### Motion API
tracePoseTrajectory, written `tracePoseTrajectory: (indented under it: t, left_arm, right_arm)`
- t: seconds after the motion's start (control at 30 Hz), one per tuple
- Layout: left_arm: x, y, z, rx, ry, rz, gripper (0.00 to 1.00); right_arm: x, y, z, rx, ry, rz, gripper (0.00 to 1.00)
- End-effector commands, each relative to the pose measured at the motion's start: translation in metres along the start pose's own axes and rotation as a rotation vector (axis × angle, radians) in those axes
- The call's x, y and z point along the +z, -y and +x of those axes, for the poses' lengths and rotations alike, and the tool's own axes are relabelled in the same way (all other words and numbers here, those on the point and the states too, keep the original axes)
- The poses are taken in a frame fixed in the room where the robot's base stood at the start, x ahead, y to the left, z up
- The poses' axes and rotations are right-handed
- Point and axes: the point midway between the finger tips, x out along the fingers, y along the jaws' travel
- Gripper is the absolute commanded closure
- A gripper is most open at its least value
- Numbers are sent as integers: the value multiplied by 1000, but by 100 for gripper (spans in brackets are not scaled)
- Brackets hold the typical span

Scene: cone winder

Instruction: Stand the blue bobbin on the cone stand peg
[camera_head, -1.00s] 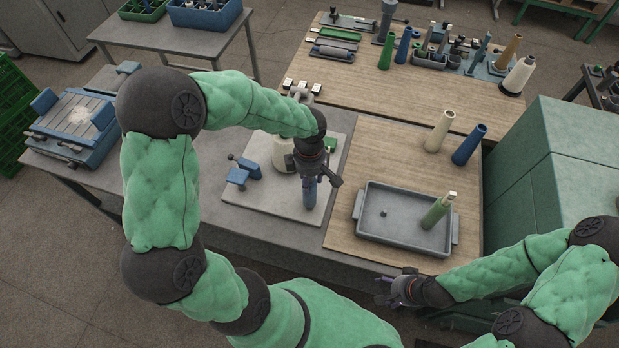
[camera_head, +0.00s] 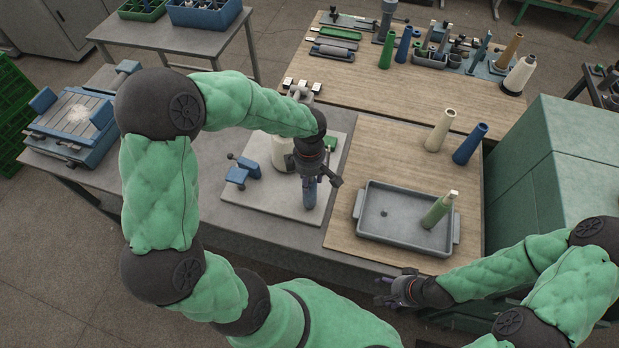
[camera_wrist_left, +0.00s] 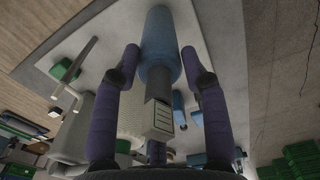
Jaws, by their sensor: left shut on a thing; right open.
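My left gripper (camera_head: 309,178) is shut on the blue bobbin (camera_head: 309,194) over the pale grey plate (camera_head: 260,208). In the left wrist view the bobbin (camera_wrist_left: 160,50) lies between the purple fingers, with a pale squarish end piece (camera_wrist_left: 158,118) nearer the palm. I cannot tell whether its far end touches the plate. The peg is not clearly visible, and I cannot tell which stand is the cone stand. My right gripper (camera_head: 392,290) is open and empty in front of the table.
A grey tray (camera_head: 372,241) holds a leaning green bobbin (camera_head: 437,211). A cream cone (camera_head: 440,131) and a blue cone (camera_head: 470,144) stand behind it. Blue blocks (camera_head: 240,172) and a cream cone (camera_head: 279,153) are on the plate. A green cabinet (camera_head: 560,165) stands at right.

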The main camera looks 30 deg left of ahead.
Motion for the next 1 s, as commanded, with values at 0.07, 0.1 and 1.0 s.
tracePoseTrajectory:
  t: [0.07, 0.1, 1.0]
  left_arm:
    - [0, 0, 1, 1, 0, 0, 82]
    - [0, 0, 2, 1, 0, 0, 82]
    - [0, 0, 3, 1, 0, 0, 82]
  right_arm:
    - [0, -1, 2, 0, 0, 0, 34]
    - [0, -1, 2, 0, 0, 0, 34]
    - [0, -3, 8, 0, 0, 0, 34]
